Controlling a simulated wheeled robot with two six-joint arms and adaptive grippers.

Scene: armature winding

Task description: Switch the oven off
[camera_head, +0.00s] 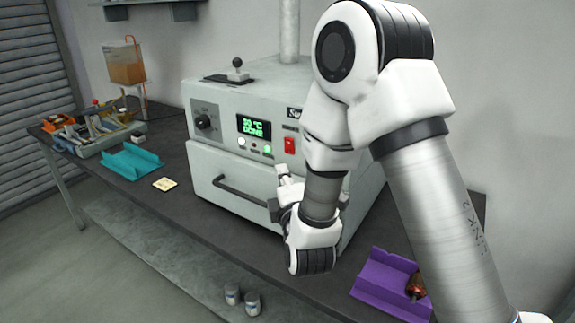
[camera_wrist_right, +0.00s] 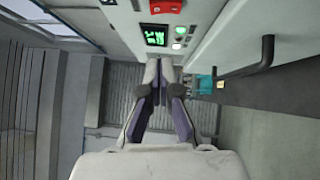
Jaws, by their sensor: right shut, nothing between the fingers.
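The oven (camera_head: 225,170) is a pale box on the dark bench, with a drawer-like door and a dark bar handle (camera_head: 240,190). Its green display (camera_head: 254,127) reads 30 °C DONE. A red switch (camera_head: 290,145) sits right of the display; it also shows at the top of the right wrist view (camera_wrist_right: 166,6). My right gripper (camera_head: 284,176) is shut and empty in front of the oven's front, below the red switch and apart from it. In the right wrist view its fingers (camera_wrist_right: 164,68) converge below the display. My left gripper is not in view.
A purple tray (camera_head: 375,283) with a copper-coloured part stands at the right of the bench. A teal tray (camera_head: 130,163), a small cream block (camera_head: 165,184) and a cluttered fixture stand at left. My right arm covers the oven's right side.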

